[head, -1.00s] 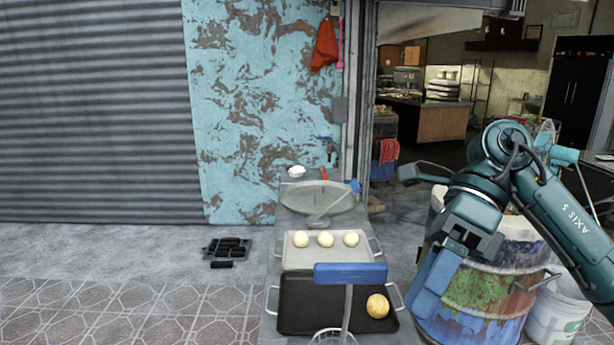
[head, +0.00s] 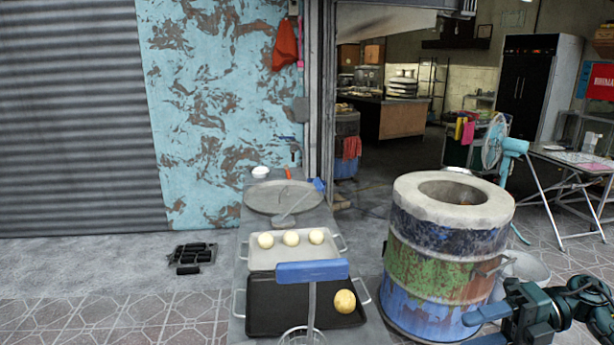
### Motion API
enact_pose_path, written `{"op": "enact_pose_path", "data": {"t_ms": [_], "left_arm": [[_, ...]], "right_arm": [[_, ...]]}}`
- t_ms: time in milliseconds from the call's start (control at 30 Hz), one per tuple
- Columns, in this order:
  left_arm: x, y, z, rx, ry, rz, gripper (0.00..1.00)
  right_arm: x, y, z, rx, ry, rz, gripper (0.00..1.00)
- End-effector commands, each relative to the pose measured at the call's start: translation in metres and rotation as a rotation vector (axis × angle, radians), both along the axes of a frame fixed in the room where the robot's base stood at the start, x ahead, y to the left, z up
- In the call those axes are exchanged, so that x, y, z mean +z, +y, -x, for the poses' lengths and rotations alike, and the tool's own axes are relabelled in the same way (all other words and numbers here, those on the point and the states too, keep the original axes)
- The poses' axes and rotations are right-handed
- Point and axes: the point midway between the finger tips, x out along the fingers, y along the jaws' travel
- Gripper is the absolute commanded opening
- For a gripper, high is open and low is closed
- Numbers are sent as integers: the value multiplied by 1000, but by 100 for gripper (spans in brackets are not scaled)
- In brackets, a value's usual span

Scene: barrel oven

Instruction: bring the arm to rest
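My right arm is low in the lower right corner of the head view. Its gripper (head: 474,329) has two blue fingers spread apart with nothing between them, in front of the barrel oven's lower right side. The barrel oven (head: 445,255) stands upright, with worn blue, green and rust paint and an open round top. My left gripper is not in view.
A narrow table holds a dark tray (head: 270,308) with one browned round (head: 345,301), a light tray (head: 262,256) with three pale dough balls, and a round board (head: 262,198). A blue-handled tool (head: 312,271) stands in front. A fan (head: 496,145) and folding table are at right.

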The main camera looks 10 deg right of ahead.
Motion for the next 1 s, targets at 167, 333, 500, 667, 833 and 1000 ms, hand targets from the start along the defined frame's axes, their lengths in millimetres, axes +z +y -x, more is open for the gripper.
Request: {"op": "enact_pose_path", "data": {"t_ms": [167,333,500,667,833,1000], "left_arm": [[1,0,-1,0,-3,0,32],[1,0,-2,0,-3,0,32],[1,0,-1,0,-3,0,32],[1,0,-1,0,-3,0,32],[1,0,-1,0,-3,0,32],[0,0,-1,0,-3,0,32]], "right_arm": [[36,-6,-53,-279,-73,-183,55],[77,-45,-114,-661,-98,-407,55],[93,-114,-158,-1076,-37,-607,55],[78,-180,-176,-1434,89,-732,55],[45,-230,-174,-1739,260,-794,55],[-15,-225,-163,-1875,445,-778,55]]}}
